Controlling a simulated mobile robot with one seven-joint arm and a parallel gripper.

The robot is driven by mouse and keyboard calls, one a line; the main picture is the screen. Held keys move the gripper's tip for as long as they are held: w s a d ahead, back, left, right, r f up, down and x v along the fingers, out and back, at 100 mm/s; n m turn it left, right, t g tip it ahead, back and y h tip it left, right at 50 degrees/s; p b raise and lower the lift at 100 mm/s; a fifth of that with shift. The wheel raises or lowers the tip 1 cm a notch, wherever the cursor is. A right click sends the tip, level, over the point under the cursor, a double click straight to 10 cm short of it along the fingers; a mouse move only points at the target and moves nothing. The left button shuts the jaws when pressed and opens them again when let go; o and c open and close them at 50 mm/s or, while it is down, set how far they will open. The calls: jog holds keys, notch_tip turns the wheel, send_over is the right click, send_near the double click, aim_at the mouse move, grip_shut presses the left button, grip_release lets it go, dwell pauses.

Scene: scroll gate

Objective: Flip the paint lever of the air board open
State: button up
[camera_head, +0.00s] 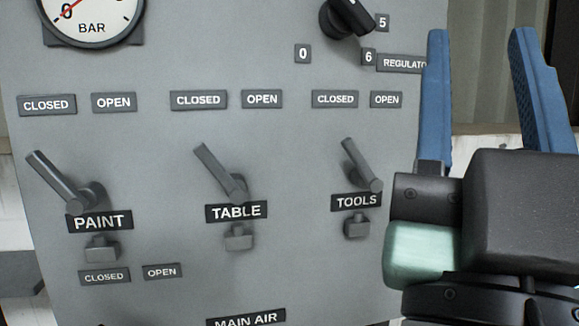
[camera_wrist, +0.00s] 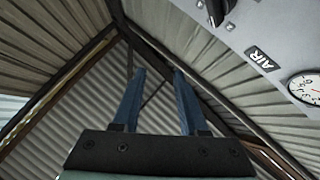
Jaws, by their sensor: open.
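The grey air board (camera_head: 150,60) fills most of the head view. Its paint lever (camera_head: 58,180) is at the left, above the PAINT label (camera_head: 99,222), and its handle tilts up and left toward the CLOSED plate (camera_head: 47,104). The paint OPEN plate (camera_head: 114,102) is just right of that. My gripper (camera_head: 478,45) is at the right of the head view, fingers pointing up, open and empty, well apart from the paint lever. In the wrist view its two blue fingers (camera_wrist: 157,75) are spread with nothing between them; the paint lever is not seen there.
The table lever (camera_head: 218,170) and tools lever (camera_head: 360,163) stand between the paint lever and my gripper, both tilted left. A black regulator knob (camera_head: 345,18) and a pressure gauge (camera_head: 92,15) sit above. The wrist view shows corrugated walls (camera_wrist: 75,105) and the gauge (camera_wrist: 305,88).

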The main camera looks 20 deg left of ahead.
jog(key=w+a+n, duration=0.1)
jog(key=a, duration=0.1)
jog(key=a+f+n+y, duration=0.1)
jog(key=a, duration=0.1)
jog(key=w+a+f+n+g+y, duration=0.1)
jog(key=a, duration=0.1)
jog(key=shift+w+n, duration=0.3)
jog(key=shift+n, duration=0.1)
grip_shut()
jog(key=a+f+n+g+y, duration=0.25)
jog(key=a+n, duration=0.35)
jog(key=a, duration=0.4)
jog(key=a+f+n+g+y, duration=0.2)
jog(key=a+f+n, duration=0.3)
jog(key=a, duration=0.4)
jog(key=s+a+f+n+g+y, duration=0.1)
jog(key=s+a+f+n+g, duration=0.1)
jog(key=s+a+n, duration=0.5)
jog(key=s+a+f+n+g, duration=0.2)
jog(key=s+a+f+n, duration=0.1)
jog(key=s+a+n, duration=0.5)
jog(key=s+a, duration=0.2)
jog(key=s, duration=0.1)
jog(key=shift+s+f+y+p, duration=0.3)
jog(key=shift+s+f+y, duration=0.05)
jog(key=shift+f, duration=0.05)
